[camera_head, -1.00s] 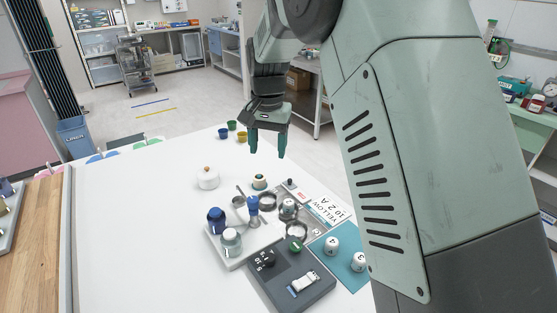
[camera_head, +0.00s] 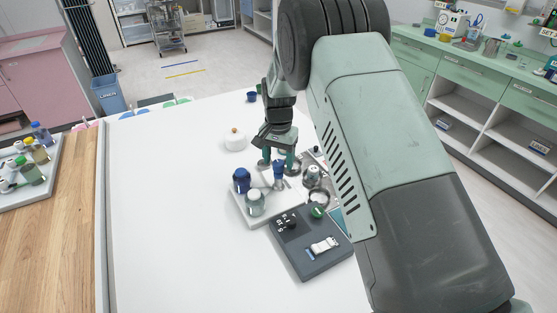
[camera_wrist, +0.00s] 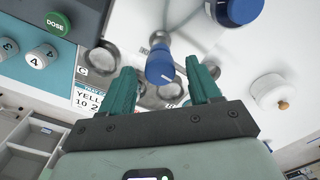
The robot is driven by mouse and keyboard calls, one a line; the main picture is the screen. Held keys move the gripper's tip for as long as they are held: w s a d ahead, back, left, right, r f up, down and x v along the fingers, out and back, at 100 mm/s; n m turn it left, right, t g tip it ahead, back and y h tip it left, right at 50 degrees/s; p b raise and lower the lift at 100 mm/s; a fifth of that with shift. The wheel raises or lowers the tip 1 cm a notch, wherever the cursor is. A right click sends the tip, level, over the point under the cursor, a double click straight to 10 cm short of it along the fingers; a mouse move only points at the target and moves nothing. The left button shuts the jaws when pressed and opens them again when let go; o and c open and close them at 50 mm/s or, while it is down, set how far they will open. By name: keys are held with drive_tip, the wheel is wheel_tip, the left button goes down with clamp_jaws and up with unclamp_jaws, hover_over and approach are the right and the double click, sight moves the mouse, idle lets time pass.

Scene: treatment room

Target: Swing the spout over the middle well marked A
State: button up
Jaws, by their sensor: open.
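A blue knob with a white line (camera_wrist: 160,66) tops a post on the white dispenser base (camera_head: 246,212); it also shows in the head view (camera_head: 279,168). My gripper (camera_wrist: 163,68) is open, its two teal fingers on either side of the knob with gaps; I see no contact. In the head view my gripper (camera_head: 278,160) is low over the dispenser. Below the knob a greyish part juts out; I cannot tell the spout's exact direction. A round metal well (camera_wrist: 103,57) stands beside a letter C. Other metal wells are partly hidden by my fingers; no letter A is readable.
A dark panel (camera_head: 312,262) with a green DOSE button (camera_wrist: 57,22) lies in front. White numbered knobs (camera_wrist: 41,57) sit on a teal plate.

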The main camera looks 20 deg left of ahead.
drive_tip(key=shift+f, duration=0.45)
drive_tip(key=shift+c, duration=0.4)
clamp_jaws()
